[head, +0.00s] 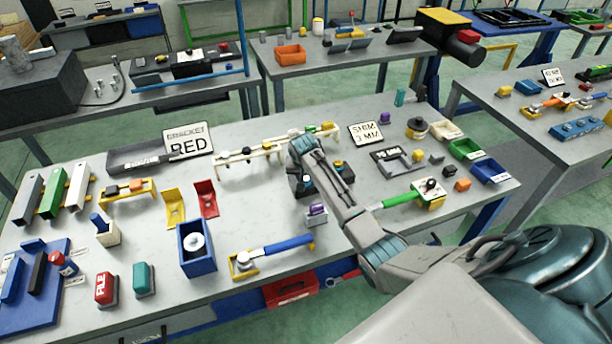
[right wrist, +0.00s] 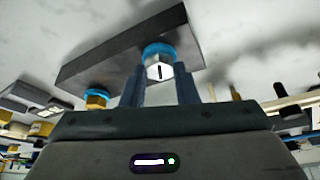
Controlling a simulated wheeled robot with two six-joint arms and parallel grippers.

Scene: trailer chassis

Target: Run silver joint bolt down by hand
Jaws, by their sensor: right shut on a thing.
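In the right wrist view, the silver joint bolt (right wrist: 158,71) has a white hex head with a dark slot and a bright blue ring. It is at a dark grey block (right wrist: 105,65). The fingers of my right gripper (right wrist: 160,84) stand on either side of the head and are shut on it. A gold bolt (right wrist: 96,98), also with a blue ring, is to the left, outside the fingers. In the head view, my right arm reaches over the middle of the bench and partly hides the joint. How deep the silver bolt sits cannot be told. My left gripper is not in view.
A cream rail stand (head: 246,156) is behind the joint. A blue-handled wrench (head: 284,246) lies in front and a green-handled tool (head: 400,200) to the right. A blue box (head: 196,262), a yellow bracket (head: 174,207) and a red bracket (head: 206,200) stand to the left.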

